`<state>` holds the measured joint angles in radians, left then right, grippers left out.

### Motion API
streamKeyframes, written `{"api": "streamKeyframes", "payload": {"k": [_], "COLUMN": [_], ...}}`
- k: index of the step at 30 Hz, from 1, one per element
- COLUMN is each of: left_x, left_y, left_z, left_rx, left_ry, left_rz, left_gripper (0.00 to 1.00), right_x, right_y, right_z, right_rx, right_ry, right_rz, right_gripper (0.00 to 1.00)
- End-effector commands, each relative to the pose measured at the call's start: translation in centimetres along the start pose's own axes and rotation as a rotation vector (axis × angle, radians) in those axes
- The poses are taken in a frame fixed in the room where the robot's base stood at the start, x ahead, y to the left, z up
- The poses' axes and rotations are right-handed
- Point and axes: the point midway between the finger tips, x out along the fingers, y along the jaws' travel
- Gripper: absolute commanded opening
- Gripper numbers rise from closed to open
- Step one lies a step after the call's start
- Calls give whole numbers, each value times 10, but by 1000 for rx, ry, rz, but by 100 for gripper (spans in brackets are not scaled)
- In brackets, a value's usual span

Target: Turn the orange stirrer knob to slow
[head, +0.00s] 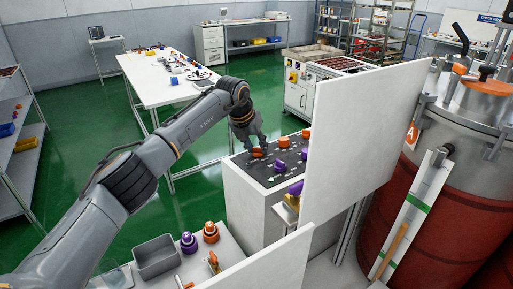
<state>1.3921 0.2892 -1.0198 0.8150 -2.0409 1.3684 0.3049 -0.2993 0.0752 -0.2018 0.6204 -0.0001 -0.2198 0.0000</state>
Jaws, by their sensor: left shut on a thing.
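The knob panel (252,171) is a dark top on a white cabinet, with several orange and purple knobs and small white markings. My left gripper (257,150) points down at the panel's left side and is shut on an orange knob (259,153), which its fingers partly hide. A purple knob (296,187) is near the front. The markings are too small to read, so I cannot tell the stirrer setting. My right gripper is not in view.
A tall white board (353,140) stands close on the panel's right. A steel and red vessel (455,200) is farther right. In front, a bench holds a grey bin (156,257), a purple fitting (188,243) and an orange fitting (211,232).

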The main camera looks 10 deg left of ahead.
Motion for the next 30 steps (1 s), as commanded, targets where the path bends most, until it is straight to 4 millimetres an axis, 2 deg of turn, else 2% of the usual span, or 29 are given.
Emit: {"api": "streamKeyframes", "payload": {"k": [6,15,30], "left_x": [0,-1,-1], "left_y": [3,4,5], "left_z": [1,2,3], "left_rx": [155,372,538], "left_ry": [-4,-3,-5], "left_rz": [-89,-211,-300], "left_gripper": [1,1,1], "right_x": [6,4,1], "right_y": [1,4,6], "right_z": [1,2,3], "right_rx": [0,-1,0], "right_ry": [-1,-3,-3], "right_rz": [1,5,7], "right_gripper": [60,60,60]}}
